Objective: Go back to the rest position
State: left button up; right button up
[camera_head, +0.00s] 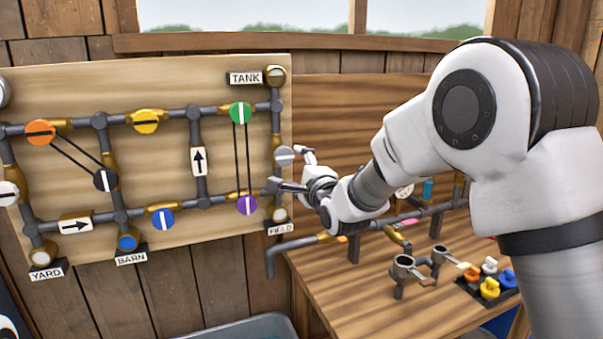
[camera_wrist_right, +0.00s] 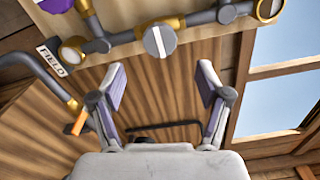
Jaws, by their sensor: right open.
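My right gripper (camera_head: 294,171) is open and empty near the right edge of the pipe board (camera_head: 160,85). In the right wrist view its two fingers (camera_wrist_right: 160,90) stand wide apart with nothing between them. A grey round valve knob (camera_head: 284,156) with a white bar sits on the board's right pipe, close to the fingertips. In the right wrist view this knob (camera_wrist_right: 160,40) lies beyond the fingertips, and they look apart from it. My left gripper is not in view.
A wooden bench (camera_head: 370,310) at the lower right holds pipe fittings (camera_head: 405,268) and a dark tray of coloured knobs (camera_head: 488,285). A grey bin (camera_head: 240,328) stands below the board. A window (camera_head: 250,15) is above. The board carries several coloured knobs and labels such as FIELD (camera_head: 281,228).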

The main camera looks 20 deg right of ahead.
jog(key=shift+s+f, duration=0.1)
jog(key=shift+s, duration=1.1)
